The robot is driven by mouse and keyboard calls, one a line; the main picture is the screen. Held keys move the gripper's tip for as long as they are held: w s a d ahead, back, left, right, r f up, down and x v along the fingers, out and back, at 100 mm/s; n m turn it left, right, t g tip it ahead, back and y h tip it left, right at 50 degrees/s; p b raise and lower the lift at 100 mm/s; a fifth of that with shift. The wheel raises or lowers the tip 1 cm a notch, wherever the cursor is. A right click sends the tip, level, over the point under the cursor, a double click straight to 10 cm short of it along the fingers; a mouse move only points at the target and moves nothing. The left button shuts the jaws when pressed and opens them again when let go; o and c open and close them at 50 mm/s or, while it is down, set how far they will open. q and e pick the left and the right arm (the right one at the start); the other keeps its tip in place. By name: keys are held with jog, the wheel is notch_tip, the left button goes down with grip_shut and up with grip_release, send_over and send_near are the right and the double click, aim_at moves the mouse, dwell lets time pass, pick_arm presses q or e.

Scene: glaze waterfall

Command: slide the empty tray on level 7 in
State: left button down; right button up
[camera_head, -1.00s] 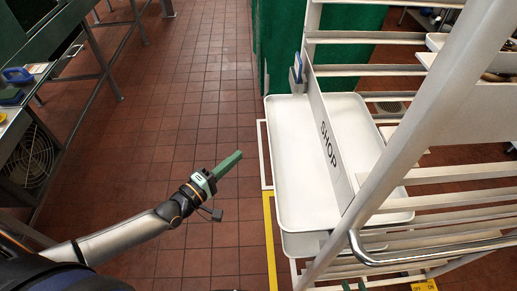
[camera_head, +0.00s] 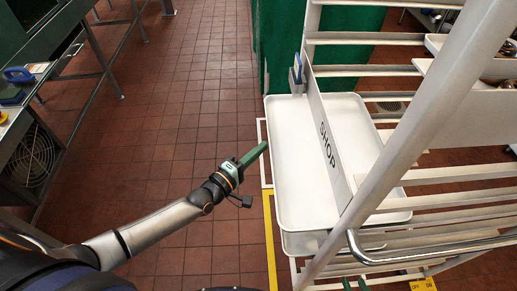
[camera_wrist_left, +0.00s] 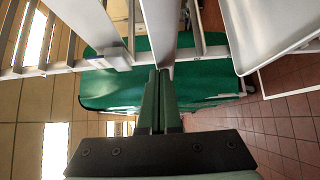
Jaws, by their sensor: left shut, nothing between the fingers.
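An empty white tray (camera_head: 290,205) sticks out of the white rack toward the aisle, its near end well clear of the uprights. In the left wrist view its pale rim and underside (camera_wrist_left: 262,32) show at upper right. My left gripper (camera_head: 264,146) is shut and empty, just left of the tray's long side with a small gap. Its closed green fingers (camera_wrist_left: 160,85) point at the rack in the left wrist view. Two green fingertips of my right gripper (camera_head: 354,285) show apart at the bottom edge; the rest is hidden. I cannot read level numbers.
Another tray (camera_head: 300,243) lies just below. A rack rail marked SHOP (camera_head: 328,145) crosses above the tray, and a slanted upright (camera_head: 395,165) stands at right. A green panel (camera_head: 275,45) is behind. The tiled floor (camera_head: 190,110) at left is free.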

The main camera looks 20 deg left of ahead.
aim_at(302, 152)
pick_arm(q)
jog(key=w+d, duration=0.1)
jog(key=d, duration=0.2)
jog(key=w+d+b, duration=0.1)
jog(key=w+d, duration=0.1)
jog(key=d, duration=0.2)
jog(key=w+d+b, duration=0.1)
jog(key=d, duration=0.3)
jog(key=shift+w+d, duration=0.2)
jog(key=shift+w, duration=0.15)
pick_arm(e)
notch_tip(302, 152, down, 2)
jog(key=shift+f, duration=0.1)
pick_arm(q)
jog(key=shift+a, duration=0.1)
